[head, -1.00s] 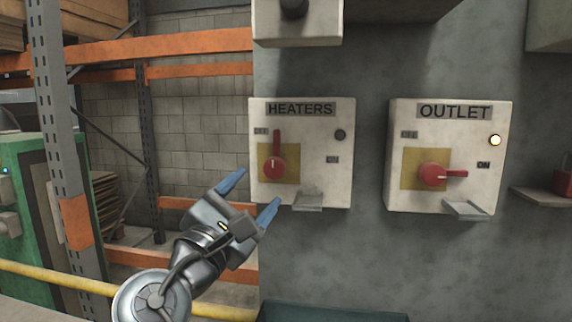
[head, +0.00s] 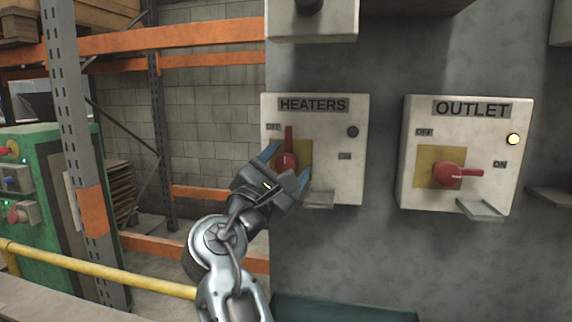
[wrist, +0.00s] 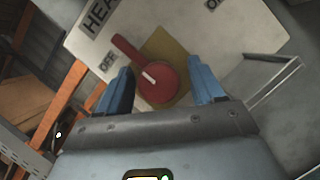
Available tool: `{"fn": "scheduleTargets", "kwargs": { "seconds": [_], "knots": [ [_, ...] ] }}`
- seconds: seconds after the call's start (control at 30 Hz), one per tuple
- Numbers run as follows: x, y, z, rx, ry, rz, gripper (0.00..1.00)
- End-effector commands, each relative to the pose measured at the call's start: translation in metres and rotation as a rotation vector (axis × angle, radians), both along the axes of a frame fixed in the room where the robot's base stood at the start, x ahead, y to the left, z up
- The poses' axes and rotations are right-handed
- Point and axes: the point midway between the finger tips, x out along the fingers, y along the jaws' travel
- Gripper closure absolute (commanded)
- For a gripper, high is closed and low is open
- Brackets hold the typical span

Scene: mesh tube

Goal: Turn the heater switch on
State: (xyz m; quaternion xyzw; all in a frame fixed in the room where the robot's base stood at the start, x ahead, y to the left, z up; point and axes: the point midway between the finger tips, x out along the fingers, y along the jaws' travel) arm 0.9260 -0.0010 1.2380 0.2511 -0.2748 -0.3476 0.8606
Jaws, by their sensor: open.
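The heaters box (head: 335,150) is a pale box on the grey wall, labelled HEATERS. Its red switch handle (head: 288,140) points straight up, toward the OFF mark, and the indicator lamp (head: 352,132) on the box is dark. My gripper (head: 287,162) is in front of the box's left part, at the switch, with blue fingers apart. In the wrist view the red switch (wrist: 158,80) lies ahead of and between the open fingers (wrist: 160,88), with its round hub nearest the gap. I cannot tell if they touch it.
The outlet box (head: 410,190) stands to the right, its red handle (head: 458,172) turned toward ON and its lamp (head: 513,139) lit. A small ledge (head: 318,199) juts from the heaters box's lower edge. An orange shelf rack (head: 200,38) and a yellow rail (head: 100,270) are left.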

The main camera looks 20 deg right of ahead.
Motion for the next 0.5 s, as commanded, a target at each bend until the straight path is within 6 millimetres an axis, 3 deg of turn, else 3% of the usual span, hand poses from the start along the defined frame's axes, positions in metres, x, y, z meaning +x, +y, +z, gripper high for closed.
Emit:
{"fn": "scheduleTargets", "kwargs": {
  "seconds": [0.07, 0.5],
  "knots": [
    [-0.0001, 0.0001, -0.0001, 0.000, 0.000, 0.000, 0.39],
    [-0.0003, 0.0002, -0.0003, 0.000, 0.000, 0.000, 0.81]
  ]
}}
